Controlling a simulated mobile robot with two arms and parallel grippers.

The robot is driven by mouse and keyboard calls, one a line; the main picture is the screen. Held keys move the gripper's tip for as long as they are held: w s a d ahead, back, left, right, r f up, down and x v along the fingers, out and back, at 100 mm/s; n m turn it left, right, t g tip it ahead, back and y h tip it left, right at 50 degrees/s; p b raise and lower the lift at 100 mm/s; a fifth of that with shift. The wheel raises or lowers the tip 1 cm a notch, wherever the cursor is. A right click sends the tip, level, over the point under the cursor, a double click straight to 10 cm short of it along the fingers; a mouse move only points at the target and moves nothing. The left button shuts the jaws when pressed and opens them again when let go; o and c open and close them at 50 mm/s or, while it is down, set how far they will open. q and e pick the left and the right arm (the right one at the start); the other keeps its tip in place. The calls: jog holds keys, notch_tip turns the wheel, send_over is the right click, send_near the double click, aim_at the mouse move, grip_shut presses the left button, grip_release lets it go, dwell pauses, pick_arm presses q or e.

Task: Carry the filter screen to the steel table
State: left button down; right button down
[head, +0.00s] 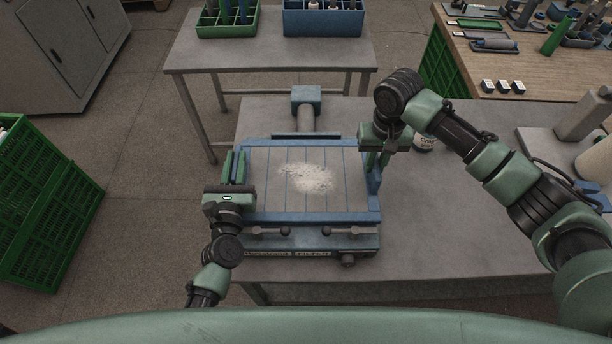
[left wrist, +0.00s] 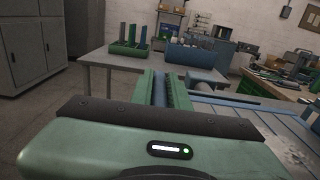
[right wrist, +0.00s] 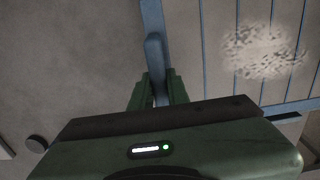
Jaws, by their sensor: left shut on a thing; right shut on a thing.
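The filter screen (head: 265,190) is a flat grey panel with a blue frame and thin blue bars, with a patch of pale lint in its middle. It lies level at or just over the blue filter housing (head: 330,243); I cannot tell whether they touch. My left gripper (head: 236,168) is shut on the screen's left handle, which shows between the fingers in the left wrist view (left wrist: 160,90). My right gripper (head: 376,160) is shut on the blue right handle (right wrist: 155,60). A grey table (head: 450,225) stands under and right of the housing; another grey table (head: 270,58) stands behind.
The rear table bears a green bin (head: 228,22) and a blue bin (head: 322,20), with its front part bare. A wooden bench (head: 500,65) with tools stands at the right rear. Green crates (head: 45,205) stand at the left. A white container (head: 423,143) is close to my right gripper.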

pick_arm(q)
jog(key=shift+r, duration=0.15)
pick_arm(e)
jog(key=shift+w+r, duration=0.1)
jog(key=shift+r, duration=0.1)
